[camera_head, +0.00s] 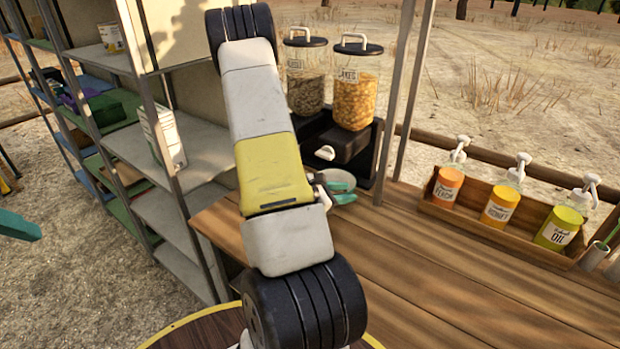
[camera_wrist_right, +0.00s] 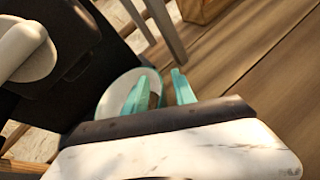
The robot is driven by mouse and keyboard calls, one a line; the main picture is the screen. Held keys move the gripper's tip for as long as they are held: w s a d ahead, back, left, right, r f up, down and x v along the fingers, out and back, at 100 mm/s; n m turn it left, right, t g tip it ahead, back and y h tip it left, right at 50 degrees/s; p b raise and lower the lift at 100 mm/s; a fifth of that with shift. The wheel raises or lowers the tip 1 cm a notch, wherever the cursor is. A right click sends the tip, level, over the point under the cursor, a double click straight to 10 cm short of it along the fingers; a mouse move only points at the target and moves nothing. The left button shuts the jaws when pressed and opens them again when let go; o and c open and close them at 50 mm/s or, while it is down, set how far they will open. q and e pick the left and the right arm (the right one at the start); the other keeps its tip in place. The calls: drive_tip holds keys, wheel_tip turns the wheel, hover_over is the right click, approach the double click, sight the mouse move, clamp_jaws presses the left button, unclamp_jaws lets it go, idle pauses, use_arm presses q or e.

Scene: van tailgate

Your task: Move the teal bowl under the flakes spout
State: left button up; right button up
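The teal bowl (camera_head: 343,177) stands at the foot of the dispenser, just below and in front of the flakes jar (camera_head: 356,97); my right arm partly hides it. In the right wrist view the bowl (camera_wrist_right: 115,96) shows a pale inside. My right gripper (camera_wrist_right: 165,90) has its teal fingers apart at the bowl's near rim, one over the inside and one outside; contact is unclear. A white spout knob (camera_head: 325,153) shows on the dispenser's dark base (camera_head: 350,145). A teal fingertip of my left gripper (camera_head: 16,224) shows at the left edge; its opening is hidden.
A second cereal jar (camera_head: 305,80) stands left of the flakes. A wooden tray (camera_head: 478,226) with several bottles lies on the right of the wooden counter (camera_head: 400,270). Metal shelves (camera_head: 180,190) stand left. A post (camera_head: 398,100) rises right of the dispenser. The middle counter is clear.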

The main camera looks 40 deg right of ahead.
drive_tip(key=shift+v, duration=3.95)
